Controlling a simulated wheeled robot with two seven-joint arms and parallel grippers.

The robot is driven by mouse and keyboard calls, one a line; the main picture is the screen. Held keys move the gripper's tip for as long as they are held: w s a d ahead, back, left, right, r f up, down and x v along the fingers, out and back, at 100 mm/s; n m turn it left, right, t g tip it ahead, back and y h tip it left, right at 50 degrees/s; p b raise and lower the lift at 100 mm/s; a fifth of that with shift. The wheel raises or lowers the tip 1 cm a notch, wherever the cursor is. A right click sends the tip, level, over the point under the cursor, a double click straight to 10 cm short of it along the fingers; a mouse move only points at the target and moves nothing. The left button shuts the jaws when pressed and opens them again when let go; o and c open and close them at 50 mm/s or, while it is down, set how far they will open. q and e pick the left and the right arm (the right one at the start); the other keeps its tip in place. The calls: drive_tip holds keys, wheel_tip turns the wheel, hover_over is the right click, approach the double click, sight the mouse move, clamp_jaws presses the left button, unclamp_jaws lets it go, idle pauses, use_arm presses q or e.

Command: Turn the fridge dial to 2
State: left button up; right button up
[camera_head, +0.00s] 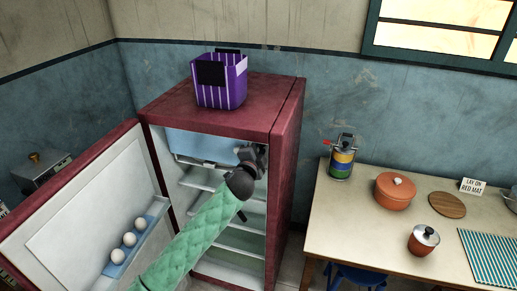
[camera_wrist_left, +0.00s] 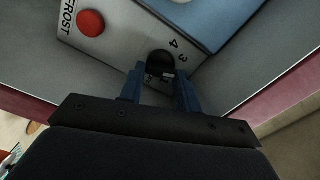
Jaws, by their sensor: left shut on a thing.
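The fridge (camera_head: 284,120) is dark red and its door (camera_head: 85,215) stands open to the left. My left arm reaches into its upper right part, and the left gripper (camera_head: 252,155) is at the inner wall there. In the left wrist view the black dial (camera_wrist_left: 160,64) sits on a pale panel (camera_wrist_left: 120,40) with the numbers 3 and 4 beside it. The left gripper (camera_wrist_left: 158,88) is shut on the dial, with a blue finger on each side. The dial's pointer and other numbers are hidden or too dark to read. My right gripper is in neither view.
A red button (camera_wrist_left: 91,23) is beside lettering ending in FROST on the same panel. A blue freezer flap (camera_head: 205,147) and shelves are inside the fridge. A purple striped basket (camera_head: 221,88) stands on top. A table (camera_head: 345,220) with pots is at the right.

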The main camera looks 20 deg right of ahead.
use_arm(q)
drive_tip(key=m, duration=0.3)
drive_tip(key=shift+m+p, duration=0.3)
drive_tip(key=shift+m, duration=0.2)
drive_tip(key=o, duration=0.6)
drive_tip(key=shift+o, duration=0.5)
drive_tip(key=shift+s+a+f, duration=0.1)
drive_tip(key=shift+s+f, duration=0.05)
drive_tip(key=shift+s, duration=0.05)
drive_tip(key=shift+b+v, duration=0.65)
drive_tip(key=shift+v, duration=0.2)
drive_tip(key=shift+b+v, duration=0.95)
drive_tip(key=shift+v, duration=1.85)
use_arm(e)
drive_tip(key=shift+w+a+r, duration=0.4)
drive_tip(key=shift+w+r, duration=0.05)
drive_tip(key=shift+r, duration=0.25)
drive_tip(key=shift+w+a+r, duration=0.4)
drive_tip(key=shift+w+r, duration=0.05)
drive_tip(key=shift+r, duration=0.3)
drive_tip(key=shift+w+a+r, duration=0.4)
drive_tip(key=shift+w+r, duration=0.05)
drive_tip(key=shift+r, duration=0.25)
